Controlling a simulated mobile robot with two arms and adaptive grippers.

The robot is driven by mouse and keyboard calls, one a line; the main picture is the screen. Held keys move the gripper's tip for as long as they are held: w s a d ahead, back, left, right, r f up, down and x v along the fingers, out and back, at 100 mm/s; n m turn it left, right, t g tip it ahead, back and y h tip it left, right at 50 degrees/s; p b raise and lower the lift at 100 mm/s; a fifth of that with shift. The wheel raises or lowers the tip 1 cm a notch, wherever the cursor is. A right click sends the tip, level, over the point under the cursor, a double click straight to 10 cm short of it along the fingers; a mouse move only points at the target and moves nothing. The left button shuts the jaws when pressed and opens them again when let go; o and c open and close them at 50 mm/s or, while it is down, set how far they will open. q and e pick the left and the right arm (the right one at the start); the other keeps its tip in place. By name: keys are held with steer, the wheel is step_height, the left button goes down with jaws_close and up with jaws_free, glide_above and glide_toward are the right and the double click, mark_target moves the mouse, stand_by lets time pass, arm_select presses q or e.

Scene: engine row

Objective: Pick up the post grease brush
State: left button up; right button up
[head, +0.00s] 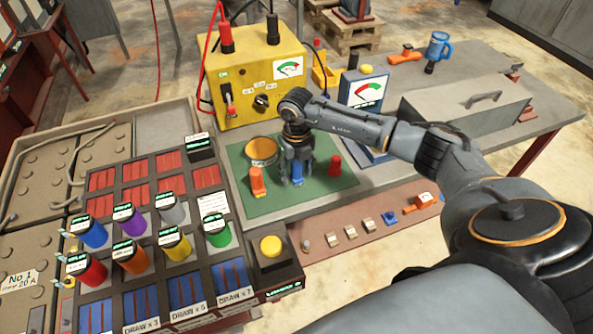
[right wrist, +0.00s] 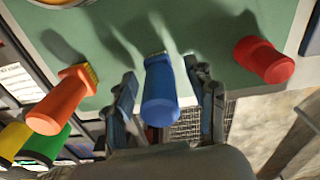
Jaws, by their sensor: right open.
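Three short-handled pieces stand on the green mat (head: 318,182): one orange (head: 258,183), one blue (head: 297,173) and one red (head: 335,166). In the right wrist view, the orange one (right wrist: 60,103) and the blue one (right wrist: 160,92) show short yellowish ends like bristles; the red one (right wrist: 264,60) shows no such end. No label tells which is the post grease brush. My right gripper (head: 297,158) is open above the mat. Its fingers (right wrist: 165,95) stand on both sides of the blue handle, with gaps. My left gripper is not in view.
An open tin (head: 262,151) stands behind the orange piece. A yellow meter box (head: 255,80) stands at the back and a blue-framed meter (head: 362,95) to the right. A rack of coloured cylinders (head: 150,235) fills the left. Small parts lie on the brown strip (head: 370,225) in front.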

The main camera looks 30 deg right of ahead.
steer(key=shift+f, duration=0.3)
jaws_close()
steer(key=shift+r, duration=0.1)
steer(key=shift+r+b, duration=0.25)
steer(key=shift+b, duration=0.05)
step_height(320, 180, up, 2)
steer(key=shift+w+r+b, duration=0.1)
steer(key=shift+b, duration=0.65)
steer(key=s+a+r+b, duration=0.3)
steer(key=s+a+r, duration=0.1)
steer(key=s+r, duration=0.6)
steer(key=s, duration=0.3)
steer(key=shift+s+a+b, duration=0.25)
steer(key=shift+a+b, duration=0.05)
